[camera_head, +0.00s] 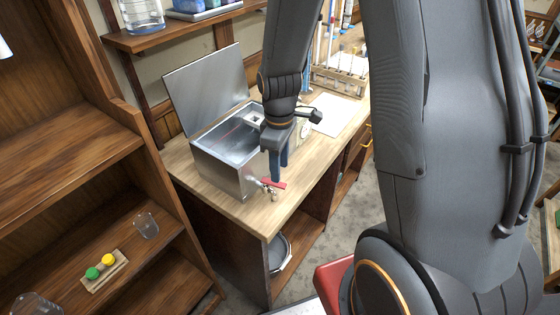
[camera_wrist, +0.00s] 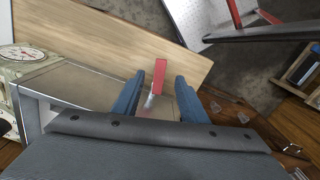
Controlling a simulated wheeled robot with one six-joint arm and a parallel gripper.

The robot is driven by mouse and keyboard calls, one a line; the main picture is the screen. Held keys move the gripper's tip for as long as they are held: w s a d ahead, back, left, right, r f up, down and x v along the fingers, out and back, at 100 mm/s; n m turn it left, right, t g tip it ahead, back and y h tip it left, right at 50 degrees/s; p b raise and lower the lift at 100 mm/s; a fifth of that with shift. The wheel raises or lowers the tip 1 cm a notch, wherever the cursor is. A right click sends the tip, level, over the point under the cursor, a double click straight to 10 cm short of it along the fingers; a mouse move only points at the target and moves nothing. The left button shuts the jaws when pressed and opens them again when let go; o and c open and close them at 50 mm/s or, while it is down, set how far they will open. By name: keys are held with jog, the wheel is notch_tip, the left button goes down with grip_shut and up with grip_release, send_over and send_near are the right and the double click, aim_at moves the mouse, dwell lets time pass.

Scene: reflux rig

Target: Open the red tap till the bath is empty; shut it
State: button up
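The bath is an open metal box (camera_head: 215,178) on the wooden bench, its lid raised at the back. Whether liquid is inside is not clear. My gripper (camera_head: 279,178) points down just above the tap, with blue fingers. In the wrist view my gripper (camera_wrist: 157,90) is open, and the red handle (camera_wrist: 159,76) shows between the two fingers with a gap on each side. No contact is visible.
A grey basin (camera_head: 281,254) sits on the shelf under the bench (camera_head: 250,213). A test tube rack (camera_head: 340,80) and white paper (camera_head: 332,113) are behind. A wooden shelf unit (camera_head: 75,150) with a glass beaker (camera_head: 146,226) stands close on the left.

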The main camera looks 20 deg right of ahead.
aim_at(280, 184)
notch_tip(280, 184, down, 8)
jog(key=b, duration=0.2)
jog(key=shift+f+b, duration=0.1)
jog(key=shift+b, duration=0.3)
jog(key=shift+r, duration=0.2)
jog(key=c, duration=0.3)
grip_shut()
